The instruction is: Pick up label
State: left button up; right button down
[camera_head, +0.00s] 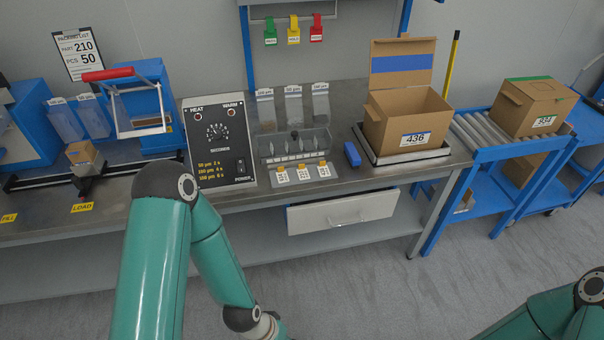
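Several things could be the label, and I cannot tell which one is meant. Green (270,31), yellow (293,30) and red (316,28) tags hang in a row on the rack above the bench. White and yellow tags (303,172) lie along the front of the small divided bin (292,145). The open cardboard box (405,125) carries a printed label, 436 (415,139). My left arm reaches down in front of the bench, and its gripper is below the picture's edge. My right arm shows only at the bottom right corner, with its gripper out of view.
The metal bench (340,178) holds a heat-sealer control box (218,142), a blue block (352,154) and a blue press with a red handle (107,73). A roller conveyor (481,130) at the right carries a closed box (533,105). A drawer (343,212) sits under the bench. Grey floor lies clear in front.

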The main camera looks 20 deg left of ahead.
aim_at(302, 172)
jog(key=u, duration=0.05)
jog(key=i, duration=0.9)
jog(key=z, duration=0.1)
